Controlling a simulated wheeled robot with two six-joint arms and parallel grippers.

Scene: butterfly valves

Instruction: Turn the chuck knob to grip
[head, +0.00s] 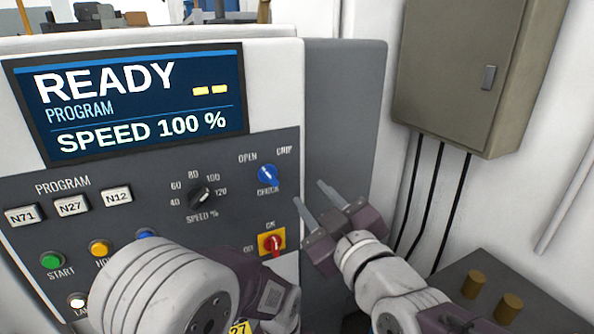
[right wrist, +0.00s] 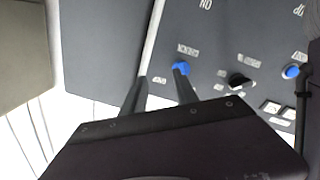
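The blue chuck knob (head: 268,175) is on the grey control panel, with OPEN printed to its upper left and GRIP to its upper right. Its pale mark seems to lean toward OPEN, but it is small. My right gripper (head: 308,192) is open and empty, just right of the knob, its two grey fingers apart. In the right wrist view the knob (right wrist: 181,68) shows at the tip of the right-hand finger of the gripper (right wrist: 158,78); I cannot tell whether they touch. My left arm covers the panel's lower part; its fingers do not show.
A red switch on a yellow plate (head: 271,243) is below the knob. The black speed knob (head: 200,196) is to its left. The screen (head: 130,103) reads READY, SPEED 100 %. A wall cabinet (head: 470,75) with cables and a dark table with brass cylinders (head: 473,284) are at right.

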